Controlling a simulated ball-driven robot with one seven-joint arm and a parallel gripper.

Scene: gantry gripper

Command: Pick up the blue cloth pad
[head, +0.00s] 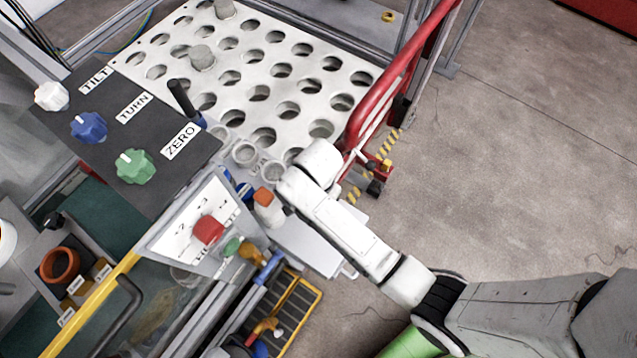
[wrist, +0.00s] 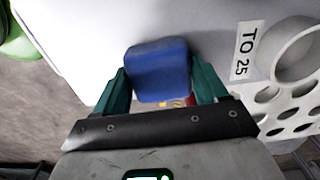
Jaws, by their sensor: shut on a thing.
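The blue cloth pad (wrist: 158,68) is a rounded blue block in the middle of the wrist view. My gripper (wrist: 160,80) has a green finger against each side of it and is shut on it. The pad stands out past the fingertips, in front of a white surface (wrist: 75,35). I cannot tell whether it touches that surface. In the head view my white arm reaches in from the lower right, and I cannot make out the fingers or the pad there.
A white perforated plate (head: 298,83) lies beyond my arm, with a red rail (head: 395,75) at its right. A dark panel with knobs (head: 112,120) stands at the left. A "TO 25" label (wrist: 245,50) and a white ring (wrist: 292,48) are right of the pad. Concrete floor at right is open.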

